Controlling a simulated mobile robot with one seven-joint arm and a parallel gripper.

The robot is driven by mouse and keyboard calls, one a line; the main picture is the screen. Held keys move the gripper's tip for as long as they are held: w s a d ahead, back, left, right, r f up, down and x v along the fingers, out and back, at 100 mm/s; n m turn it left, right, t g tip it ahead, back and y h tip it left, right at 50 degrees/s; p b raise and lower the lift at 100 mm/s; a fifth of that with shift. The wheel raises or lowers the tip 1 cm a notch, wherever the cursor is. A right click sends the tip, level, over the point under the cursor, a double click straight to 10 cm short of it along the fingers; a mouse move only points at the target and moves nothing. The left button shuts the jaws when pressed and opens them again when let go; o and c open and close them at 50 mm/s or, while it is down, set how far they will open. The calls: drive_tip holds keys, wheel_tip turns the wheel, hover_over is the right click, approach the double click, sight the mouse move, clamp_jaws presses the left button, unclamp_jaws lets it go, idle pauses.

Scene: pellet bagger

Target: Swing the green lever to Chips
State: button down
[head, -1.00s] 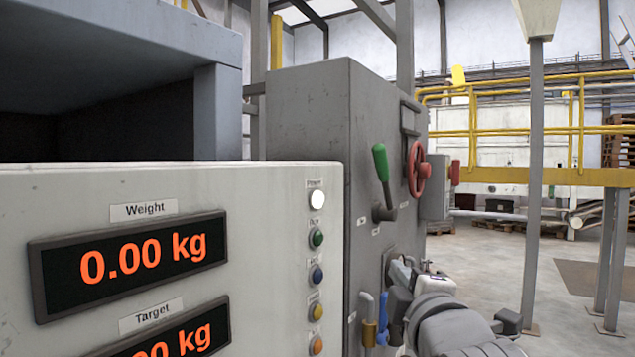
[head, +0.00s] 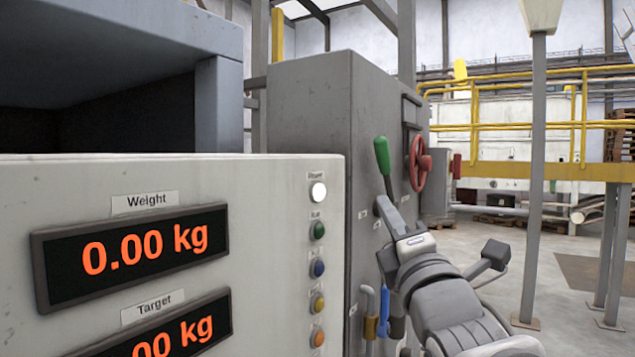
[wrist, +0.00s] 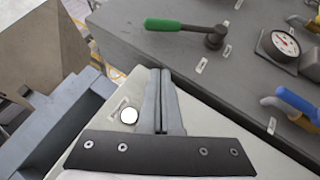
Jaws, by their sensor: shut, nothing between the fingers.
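The green lever (head: 382,158) is on the side face of the grey cabinet, its green handle pointing up and slightly left in the head view. My arm hides the lower part of its pivot there. In the wrist view the whole lever (wrist: 176,25) shows, from green grip to round grey hub. My gripper (wrist: 160,72) is shut and empty. Its fingertips appear below the green grip in the wrist view, with a gap in the picture and no visible contact. Small white labels (wrist: 201,66) sit around the lever; their words are too small to read.
A red handwheel (head: 419,164) is right of the lever. A gauge (wrist: 280,44) and a blue-handled valve (wrist: 296,106) are on the same cabinet face. The control panel (head: 270,200) with displays and buttons stands at left. Open floor lies to the right.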

drive_tip(key=p, duration=0.3)
approach(380, 166)
drive_tip(key=w+a+r, duration=0.2)
drive_tip(key=a, duration=0.2)
drive_tip(key=w, duration=0.1)
drive_tip(key=w+d+r+p, duration=0.1)
drive_tip(key=w+d, duration=0.1)
drive_tip(key=shift+d+r, duration=0.15)
drive_tip(key=shift+r, duration=0.2)
drive_tip(key=shift+w+r, duration=0.1)
drive_tip(key=shift+r, duration=0.05)
drive_tip(key=shift+r, duration=0.1)
